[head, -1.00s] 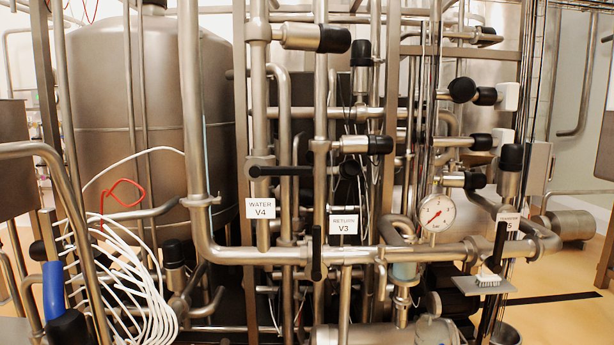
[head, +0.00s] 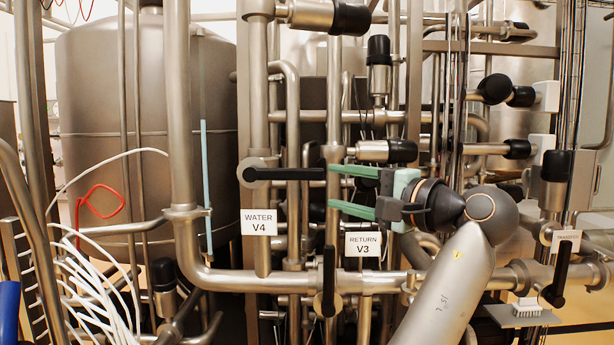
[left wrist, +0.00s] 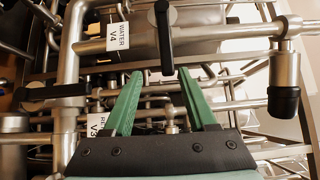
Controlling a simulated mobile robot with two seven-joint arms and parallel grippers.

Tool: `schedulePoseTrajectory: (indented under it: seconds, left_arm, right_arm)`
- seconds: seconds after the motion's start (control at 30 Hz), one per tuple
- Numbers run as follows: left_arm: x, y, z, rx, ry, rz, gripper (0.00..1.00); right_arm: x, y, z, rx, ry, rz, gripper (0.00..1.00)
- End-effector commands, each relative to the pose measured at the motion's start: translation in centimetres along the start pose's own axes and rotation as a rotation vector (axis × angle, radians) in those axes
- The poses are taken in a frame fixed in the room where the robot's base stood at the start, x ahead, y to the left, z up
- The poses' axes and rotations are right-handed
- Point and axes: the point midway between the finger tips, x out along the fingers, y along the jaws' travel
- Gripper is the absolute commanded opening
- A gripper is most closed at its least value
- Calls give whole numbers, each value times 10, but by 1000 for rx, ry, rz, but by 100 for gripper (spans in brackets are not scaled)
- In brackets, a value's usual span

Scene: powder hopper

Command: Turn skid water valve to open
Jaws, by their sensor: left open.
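The water valve, marked by the white "WATER V4" label (head: 258,222), has a black lever handle (head: 290,174) that lies horizontal, pointing right from its round hub. In the left wrist view the same handle (left wrist: 164,37) points down toward the gripper, and the label (left wrist: 118,37) is beside it. My left gripper (head: 331,187) is open, its green fingers pointing left just off the handle's free end. In the left wrist view the handle's end lies between the two fingertips (left wrist: 160,73), with no contact visible. My right gripper is not in view.
The "RETURN V3" label (head: 362,244) hangs below my gripper. Its nearby black handle (head: 329,282) stands vertical on the horizontal pipe. Vertical pipes crowd around the valve. A large steel tank (head: 95,110) and white cables (head: 105,270) are at the left.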

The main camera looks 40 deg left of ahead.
Motion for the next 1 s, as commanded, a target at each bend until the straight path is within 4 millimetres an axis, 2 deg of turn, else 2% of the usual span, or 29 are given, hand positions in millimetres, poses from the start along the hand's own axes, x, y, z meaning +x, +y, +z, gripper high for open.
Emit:
schedulePoseTrajectory:
  seconds: [0.13,0.27,0.7,0.8,1.0]
  left_arm:
    - [-2,-11,11,-11,-33,5,57]
    - [8,-12,12,-10,-38,6,57]
    - [92,-11,15,-10,-37,5,57]
    - [106,-11,15,-10,-37,5,57]
    - [121,-10,15,-11,-35,6,57]
  right_arm:
    - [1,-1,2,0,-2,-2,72]
    - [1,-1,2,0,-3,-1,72]
    - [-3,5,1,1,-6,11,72]
    - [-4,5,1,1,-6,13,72]
    - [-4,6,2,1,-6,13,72]
